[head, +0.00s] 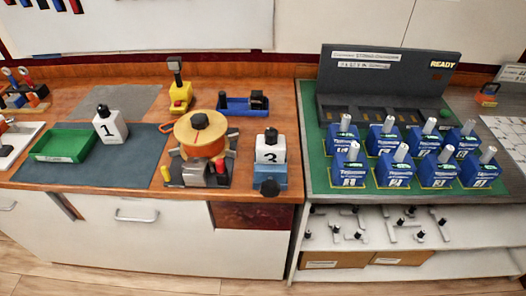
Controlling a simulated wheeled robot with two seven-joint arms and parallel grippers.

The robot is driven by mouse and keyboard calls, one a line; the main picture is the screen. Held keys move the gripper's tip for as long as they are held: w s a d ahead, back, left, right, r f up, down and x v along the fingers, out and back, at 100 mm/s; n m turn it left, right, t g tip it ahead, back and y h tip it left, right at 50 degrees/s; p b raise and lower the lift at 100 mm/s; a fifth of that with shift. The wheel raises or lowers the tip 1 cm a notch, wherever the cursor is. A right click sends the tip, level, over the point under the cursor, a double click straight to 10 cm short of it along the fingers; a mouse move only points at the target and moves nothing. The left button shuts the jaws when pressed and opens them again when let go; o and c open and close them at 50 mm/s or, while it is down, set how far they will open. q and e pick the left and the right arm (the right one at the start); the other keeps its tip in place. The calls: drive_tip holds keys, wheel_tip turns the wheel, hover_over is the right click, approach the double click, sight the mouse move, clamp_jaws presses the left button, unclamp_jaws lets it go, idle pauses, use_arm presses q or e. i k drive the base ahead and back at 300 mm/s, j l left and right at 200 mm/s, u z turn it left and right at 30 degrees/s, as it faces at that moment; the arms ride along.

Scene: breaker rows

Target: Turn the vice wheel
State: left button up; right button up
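A small blue vice (279,177) stands at the front edge of the wooden bench, right of centre in the head view. A dark round wheel (268,188) is on its front side, facing me. A white block with a black top and a number (270,152) sits upright at the top of the vice; I cannot tell whether the jaws grip it. Neither of my grippers is in view.
An orange-topped round device (201,134) stands close left of the vice. A white block marked 1 (109,125), a green tray (64,146) and a blue tray (243,106) are on the bench. Several blue breaker boxes (396,173) stand on the right-hand bench.

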sight(270, 188)
drive_tip(key=l+u, duration=0.2)
drive_tip(key=u, duration=0.25)
drive_tip(key=i+l+u, duration=0.1)
drive_tip(key=l+u, duration=0.15)
drive_tip(key=u, duration=0.2)
drive_tip(key=l+u, duration=0.15)
drive_tip(key=l, duration=0.35)
drive_tip(key=l+u, duration=0.2)
drive_tip(key=l, duration=0.3)
drive_tip(key=k+l+u, duration=0.15)
drive_tip(key=l, duration=0.3)
drive_tip(key=k+l, duration=0.1)
drive_tip(key=l, duration=0.45)
